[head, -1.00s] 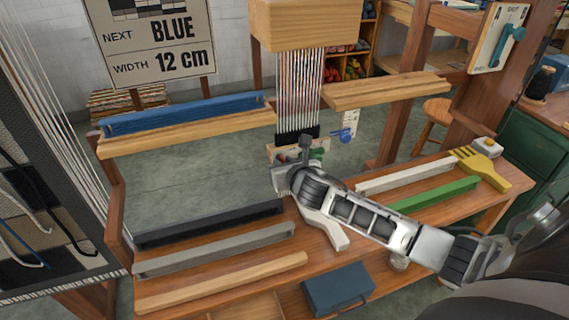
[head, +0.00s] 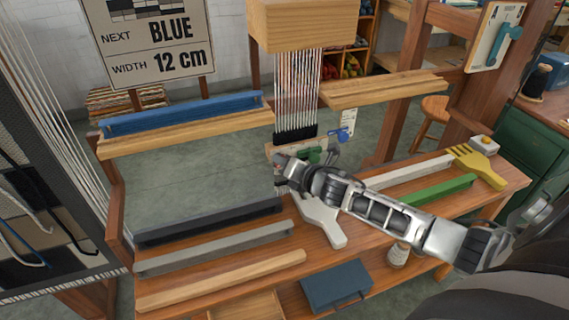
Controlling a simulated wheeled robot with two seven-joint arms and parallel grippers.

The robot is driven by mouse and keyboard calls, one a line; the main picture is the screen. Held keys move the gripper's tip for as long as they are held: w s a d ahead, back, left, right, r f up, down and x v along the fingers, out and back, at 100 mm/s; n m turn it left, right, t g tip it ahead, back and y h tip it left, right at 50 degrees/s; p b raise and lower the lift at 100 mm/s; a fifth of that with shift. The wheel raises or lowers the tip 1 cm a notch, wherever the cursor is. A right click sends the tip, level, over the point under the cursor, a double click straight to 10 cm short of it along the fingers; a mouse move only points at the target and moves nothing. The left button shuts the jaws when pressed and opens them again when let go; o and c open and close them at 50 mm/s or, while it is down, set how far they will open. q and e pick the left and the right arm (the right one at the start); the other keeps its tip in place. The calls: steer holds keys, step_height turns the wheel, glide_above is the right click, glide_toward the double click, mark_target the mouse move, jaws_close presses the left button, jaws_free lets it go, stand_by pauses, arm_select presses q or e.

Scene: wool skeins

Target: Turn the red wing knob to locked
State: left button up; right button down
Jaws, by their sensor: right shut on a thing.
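My right gripper (head: 279,167) is at the small wooden board (head: 284,150) under the hanging threads, at the middle of the head view. It is shut at the place of the red wing knob. The knob itself is hidden behind my gripper and wrist, so its angle and its locked mark cannot be seen. A green knob (head: 313,155) shows just right of my gripper, partly covered. A blue knob (head: 341,135) is further right, below a small white tag. My left gripper is not in view.
A white brush-shaped tool (head: 322,225) lies on the bench below my right wrist. Dark, grey and wooden bars lie to the left; a green bar (head: 437,192) and a yellow comb (head: 478,166) lie to the right. A blue box (head: 337,287) stands at the front.

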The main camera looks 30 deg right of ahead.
arm_select(q)
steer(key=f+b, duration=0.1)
steer(key=b, duration=0.3)
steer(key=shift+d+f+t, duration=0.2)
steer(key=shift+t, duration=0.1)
arm_select(e)
steer(key=m+t, duration=0.1)
steer(key=m, duration=0.1)
steer(key=m+y, duration=0.1)
steer(key=m, duration=0.1)
steer(key=m+t+y, duration=0.1)
steer(key=m, duration=0.1)
steer(key=shift+d+f+t, duration=0.2)
steer(key=shift+f+t, duration=0.05)
steer(key=shift+t, duration=0.05)
steer(key=shift+m, duration=0.4)
steer(key=c, duration=1.5)
jaws_free()
arm_select(q)
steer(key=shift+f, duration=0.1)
steer(key=shift+p, duration=0.3)
arm_select(e)
steer(key=s, duration=0.5)
steer(key=s+d, duration=0.1)
steer(key=s, duration=0.4)
steer(key=s+d, duration=0.1)
steer(key=s, duration=0.4)
steer(key=shift+s+d+r, duration=0.2)
steer(key=shift+s+r, duration=0.15)
